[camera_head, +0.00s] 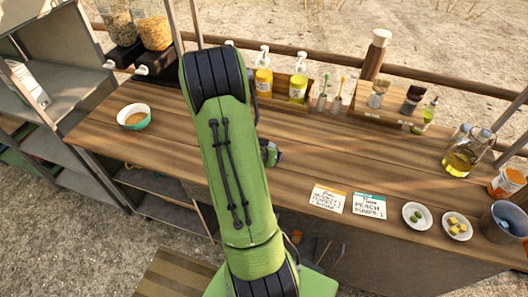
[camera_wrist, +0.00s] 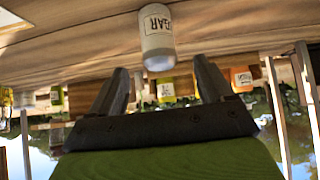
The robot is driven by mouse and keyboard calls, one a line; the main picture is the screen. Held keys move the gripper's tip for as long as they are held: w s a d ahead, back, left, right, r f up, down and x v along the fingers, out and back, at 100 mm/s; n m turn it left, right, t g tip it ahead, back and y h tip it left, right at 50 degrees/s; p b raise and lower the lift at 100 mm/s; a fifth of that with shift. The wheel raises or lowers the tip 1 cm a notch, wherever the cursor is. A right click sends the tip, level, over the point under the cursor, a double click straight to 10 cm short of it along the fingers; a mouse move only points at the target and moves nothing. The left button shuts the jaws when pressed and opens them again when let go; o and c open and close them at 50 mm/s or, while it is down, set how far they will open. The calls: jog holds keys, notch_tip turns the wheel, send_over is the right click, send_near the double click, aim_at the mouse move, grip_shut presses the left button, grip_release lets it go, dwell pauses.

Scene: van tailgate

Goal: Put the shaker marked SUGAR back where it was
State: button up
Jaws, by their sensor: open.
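The shaker marked SUGAR (camera_wrist: 157,40) is a pale, round container with a dark-lettered label. It shows in the wrist view, which is upside down, and seems to stand upright on the wooden counter (camera_wrist: 80,45). My gripper (camera_wrist: 161,75) is open and empty, its two dark fingers pointing at the shaker, which shows centred between the fingertips. I cannot tell whether they touch it. In the head view my green arm hides the shaker and most of my gripper. A small wooden rack (camera_head: 392,121) at the back right holds a few small containers, including a grey-lidded one (camera_head: 376,95).
A bowl (camera_head: 134,117) is at the left. Cards (camera_head: 328,199), small plates (camera_head: 417,216) and an oil bottle (camera_head: 461,155) are at the right. The middle right counter is clear.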

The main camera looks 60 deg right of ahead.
jog(key=shift+b+v, duration=0.5)
jog(key=shift+v, duration=1.2)
jog(key=w+a+r+n+t+y, duration=0.25)
jog(key=w+a+r, duration=0.2)
jog(key=a, duration=0.35)
jog(key=w+a+r+n+t+y, duration=0.1)
jog(key=w+a+r+n, duration=0.3)
jog(key=a, duration=0.3)
jog(key=s+a+r+n+y, duration=0.2)
jog(key=s+a+r+n, duration=0.2)
jog(key=a, duration=0.5)
jog(key=s+a+r+n+y, duration=0.3)
jog(key=s+a+r+n, duration=0.2)
jog(key=a, duration=0.4)
jog(key=shift+a+r+n+t, duration=0.25)
jog(key=shift+r+n+t, duration=0.1)
jog(key=shift+n, duration=0.1)
